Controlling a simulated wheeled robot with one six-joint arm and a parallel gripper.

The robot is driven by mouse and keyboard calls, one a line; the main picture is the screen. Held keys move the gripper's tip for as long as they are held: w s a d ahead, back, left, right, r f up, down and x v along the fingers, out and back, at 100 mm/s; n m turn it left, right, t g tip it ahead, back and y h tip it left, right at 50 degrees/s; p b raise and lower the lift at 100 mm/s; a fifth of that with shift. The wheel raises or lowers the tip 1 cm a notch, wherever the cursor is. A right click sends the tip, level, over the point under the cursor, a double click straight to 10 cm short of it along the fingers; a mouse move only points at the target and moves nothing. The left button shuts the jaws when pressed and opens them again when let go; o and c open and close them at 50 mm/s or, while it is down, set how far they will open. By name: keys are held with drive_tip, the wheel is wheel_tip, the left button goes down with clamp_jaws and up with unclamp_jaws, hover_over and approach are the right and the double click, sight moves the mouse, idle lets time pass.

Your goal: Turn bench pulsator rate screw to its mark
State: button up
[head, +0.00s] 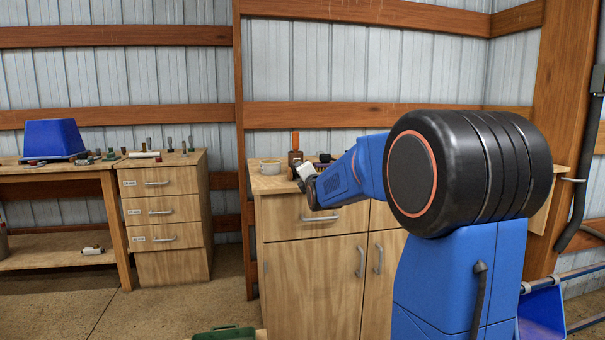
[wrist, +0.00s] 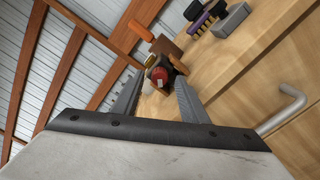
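A small device with a dark red round knob (wrist: 158,75) shows in the wrist view, with a brown block (wrist: 166,46) behind it. I take it to be the bench pulsator; no mark can be made out. In the head view a brown upright piece (head: 295,157) stands on the cabinet top just behind my gripper (head: 303,176). In the wrist view my gripper (wrist: 157,88) is open. Its two grey fingers point toward the red knob, which shows between their tips. I cannot tell whether they touch it; nothing is clearly held.
A grey block (wrist: 231,20) and a purple-and-black brush-like thing (wrist: 208,16) lie right of the device in the wrist view. A blue bin (head: 53,138) sits on the left bench.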

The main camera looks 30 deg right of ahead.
drive_tip(key=v, duration=1.5)
drive_tip(key=s+a+f+m+g+y, duration=0.1)
drive_tip(key=s+a+f+m+g, duration=0.3)
drive_tip(key=s, duration=0.8)
drive_tip(key=s+a+f+m+g+y, duration=0.2)
drive_tip(key=s+a+f+m+g, duration=0.2)
drive_tip(key=s+a+f+m, duration=0.3)
drive_tip(key=s+a+f+m+g+y, duration=0.2)
drive_tip(key=s+a+f+m+g, duration=0.2)
drive_tip(key=s+f+m, duration=0.6)
drive_tip(key=s+a+f, duration=0.2)
drive_tip(key=s, duration=0.5)
drive_tip(key=shift+a+f+g, duration=0.3)
drive_tip(key=shift+f, duration=0.1)
